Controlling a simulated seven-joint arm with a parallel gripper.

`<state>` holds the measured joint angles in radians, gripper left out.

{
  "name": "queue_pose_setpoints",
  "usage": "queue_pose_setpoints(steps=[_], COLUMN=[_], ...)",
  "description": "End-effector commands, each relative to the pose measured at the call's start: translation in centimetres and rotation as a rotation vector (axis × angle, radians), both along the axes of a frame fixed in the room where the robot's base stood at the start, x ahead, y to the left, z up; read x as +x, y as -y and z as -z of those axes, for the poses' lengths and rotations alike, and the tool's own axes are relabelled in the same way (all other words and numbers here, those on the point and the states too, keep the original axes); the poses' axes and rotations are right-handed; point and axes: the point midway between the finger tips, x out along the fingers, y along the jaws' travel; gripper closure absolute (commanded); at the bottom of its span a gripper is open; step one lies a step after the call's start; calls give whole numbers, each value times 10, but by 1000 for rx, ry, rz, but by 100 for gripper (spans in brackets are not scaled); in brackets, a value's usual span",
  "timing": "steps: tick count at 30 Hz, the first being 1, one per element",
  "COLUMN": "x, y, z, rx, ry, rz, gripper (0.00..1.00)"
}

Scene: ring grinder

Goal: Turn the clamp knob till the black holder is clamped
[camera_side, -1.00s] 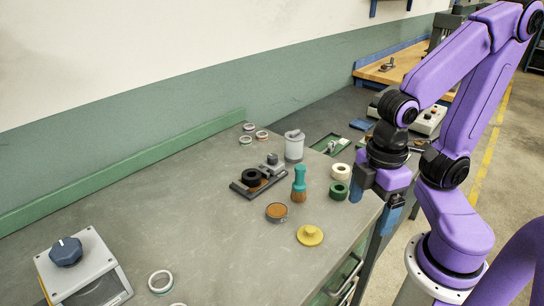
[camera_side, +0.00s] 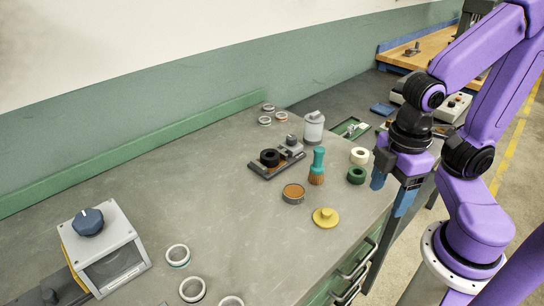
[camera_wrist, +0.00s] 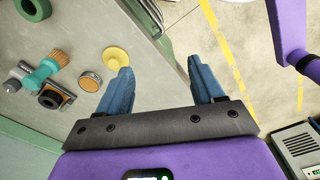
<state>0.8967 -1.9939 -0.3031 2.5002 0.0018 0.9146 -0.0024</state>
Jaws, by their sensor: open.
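The black holder (camera_side: 270,157) is a short black ring-shaped piece on a dark flat fixture (camera_side: 262,173) near the middle of the bench. A small dark grey knob (camera_side: 291,139), apparently the clamp knob, stands at the fixture's far right end. I cannot tell whether the holder is clamped. My gripper (camera_side: 391,188) is open and empty, pointing down near the bench's right edge, well right of the fixture. In the wrist view its blue fingers (camera_wrist: 159,66) are spread, with the bench edge and floor beyond. The black holder (camera_wrist: 50,98) shows there at the left.
Between gripper and fixture stand a teal-handled brush (camera_side: 318,165), a cream ring (camera_side: 360,156) and a green ring (camera_side: 356,175). A round tin (camera_side: 293,193) and yellow knobbed disc (camera_side: 326,217) lie nearer. A grey canister (camera_side: 314,127) stands behind. The bench's left middle is clear.

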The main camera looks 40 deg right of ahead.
Motion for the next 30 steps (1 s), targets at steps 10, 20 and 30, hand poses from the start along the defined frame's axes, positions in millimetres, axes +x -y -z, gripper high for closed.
queue_pose_setpoints(steps=[10,20,30], x=[82,215,335], y=[-27,-12,73], z=[-26,-50,-57], rx=[-9,-22,-28], ry=[4,1,-6], rz=[-46,-130,-217], gripper=[39,39,39])
